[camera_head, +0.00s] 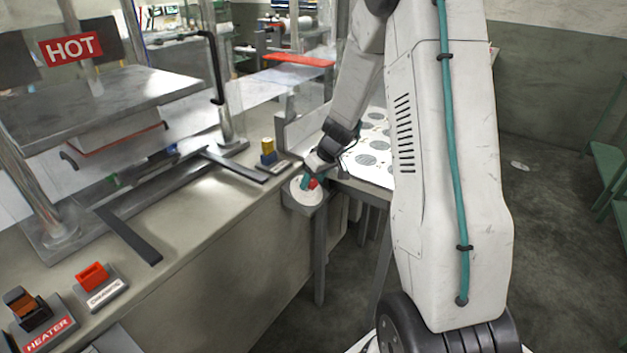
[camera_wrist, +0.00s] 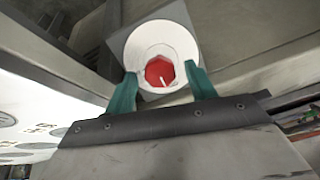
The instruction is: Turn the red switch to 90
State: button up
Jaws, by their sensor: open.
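The red switch is a round red knob (camera_wrist: 160,72) with a white pointer line, set in a white round dial (camera_wrist: 164,40) on a grey box. The pointer line points toward the bottom of the wrist view. In the head view my gripper (camera_head: 309,180) partly covers the dial. I cannot tell how deep the fingertips reach.
A white sheet with grey discs (camera_head: 375,150) lies behind my gripper.

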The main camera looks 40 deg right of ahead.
jog(key=shift+w+f, duration=0.1)
jog(key=shift+f, duration=0.15)
jog(key=shift+c, duration=0.2)
jog(key=c, duration=0.9)
